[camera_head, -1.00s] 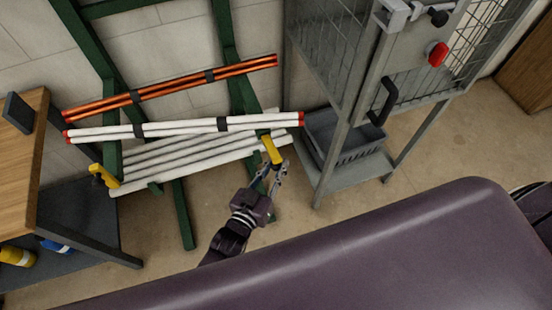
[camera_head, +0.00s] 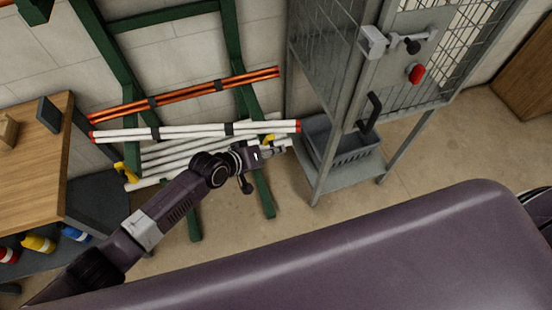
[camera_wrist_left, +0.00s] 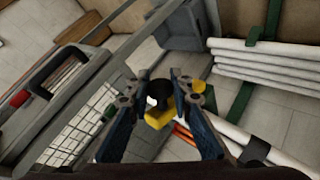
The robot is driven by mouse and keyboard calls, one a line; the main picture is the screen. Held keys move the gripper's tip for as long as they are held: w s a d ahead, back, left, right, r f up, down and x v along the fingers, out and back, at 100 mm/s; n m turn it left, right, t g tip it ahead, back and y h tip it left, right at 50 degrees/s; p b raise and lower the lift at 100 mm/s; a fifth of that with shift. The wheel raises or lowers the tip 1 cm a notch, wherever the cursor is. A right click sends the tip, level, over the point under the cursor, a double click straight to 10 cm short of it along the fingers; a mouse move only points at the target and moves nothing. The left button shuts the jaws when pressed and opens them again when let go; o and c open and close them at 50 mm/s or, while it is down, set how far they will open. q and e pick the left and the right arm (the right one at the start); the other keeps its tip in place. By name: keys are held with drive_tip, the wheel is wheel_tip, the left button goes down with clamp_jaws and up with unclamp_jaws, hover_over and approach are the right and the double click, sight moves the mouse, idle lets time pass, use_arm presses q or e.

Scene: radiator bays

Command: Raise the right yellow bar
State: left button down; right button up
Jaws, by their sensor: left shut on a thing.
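The right yellow bar (camera_head: 268,139) is at the right end of the rack of white tubes in the head view, mostly hidden by my left gripper (camera_head: 268,152). In the left wrist view a yellow part (camera_wrist_left: 159,119) with a black end shows between the fingers of my left gripper (camera_wrist_left: 162,88), which is shut on the bar. The left yellow bar (camera_head: 127,172) is at the left end of the rack. My right gripper is out of view.
White tubes with red ends (camera_head: 200,131) and orange tubes (camera_head: 185,94) lie across the green rack (camera_head: 231,45). A grey mesh cage (camera_head: 330,60) with a grey crate (camera_head: 345,143) stands close on the right. A wooden bench (camera_head: 35,165) is at the left.

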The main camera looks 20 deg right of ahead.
sight(266, 138)
use_arm(q)
drive_tip(key=shift+w+r+n+g+b, duration=0.45)
drive_tip(key=shift+w+r+g, duration=0.2)
drive_tip(key=shift+g, duration=0.25)
drive_tip(key=shift+w+r, duration=0.45)
drive_tip(key=shift+w, duration=0.15)
drive_tip(key=shift+w+r, duration=0.4)
drive_tip(key=shift+w, duration=0.2)
drive_tip(key=shift+r, duration=0.1)
drive_tip(key=c, duration=1.7)
unclamp_jaws()
drive_tip(key=shift+c, duration=0.2)
drive_tip(key=shift+s+f, duration=0.1)
drive_tip(key=shift+f, duration=0.1)
drive_tip(key=shift+a, duration=0.1)
drive_tip(key=v, duration=1.2)
drive_tip(key=shift+f, duration=0.15)
